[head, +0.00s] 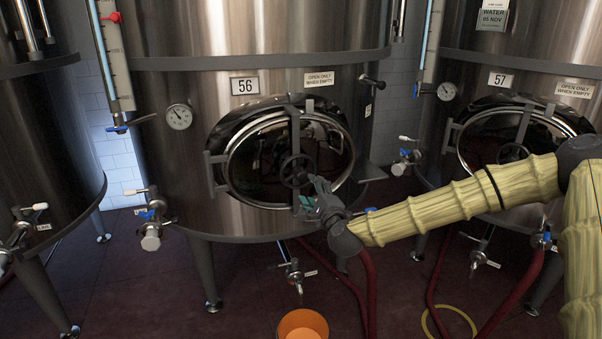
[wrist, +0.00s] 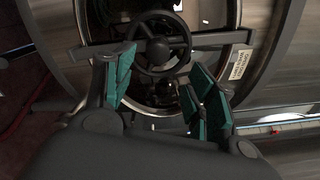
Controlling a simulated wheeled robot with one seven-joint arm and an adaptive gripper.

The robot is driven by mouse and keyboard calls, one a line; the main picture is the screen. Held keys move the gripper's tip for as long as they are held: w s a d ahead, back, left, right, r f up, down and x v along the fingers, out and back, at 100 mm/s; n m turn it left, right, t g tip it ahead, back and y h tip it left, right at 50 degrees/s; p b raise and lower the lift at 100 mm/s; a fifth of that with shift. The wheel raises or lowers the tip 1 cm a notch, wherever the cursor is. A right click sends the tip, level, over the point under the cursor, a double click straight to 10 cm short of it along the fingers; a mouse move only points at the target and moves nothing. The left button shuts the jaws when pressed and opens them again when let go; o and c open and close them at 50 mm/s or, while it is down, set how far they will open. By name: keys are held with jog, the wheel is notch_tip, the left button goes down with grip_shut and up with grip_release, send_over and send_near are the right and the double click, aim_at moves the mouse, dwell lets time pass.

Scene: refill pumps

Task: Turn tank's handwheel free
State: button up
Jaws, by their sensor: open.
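The dark handwheel (head: 296,171) sits at the middle of the oval manway door (head: 262,165) on tank 56 (head: 190,85). A crossbar runs behind the wheel. My gripper (head: 316,192) is just in front of the wheel, at its lower right. In the wrist view the handwheel (wrist: 158,43) shows as a round rim with a hub, just beyond the fingertips. My gripper (wrist: 158,80) is open there, with green finger pads on both sides and nothing between them. Whether a pad touches the rim I cannot tell.
Tank 57 (head: 490,75), with a similar door, stands at the right. An orange bucket (head: 303,324) is on the floor below tank 56. A red hose (head: 366,290) hangs beside it.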

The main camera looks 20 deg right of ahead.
aim_at(302, 177)
jog(key=w, duration=0.3)
jog(key=w+p, duration=0.1)
jog(key=w, duration=0.6)
jog(key=shift+w+a+f, duration=0.1)
jog(key=shift+w+a, duration=0.1)
jog(key=shift+a, duration=0.1)
jog(key=shift+c, duration=0.5)
grip_shut()
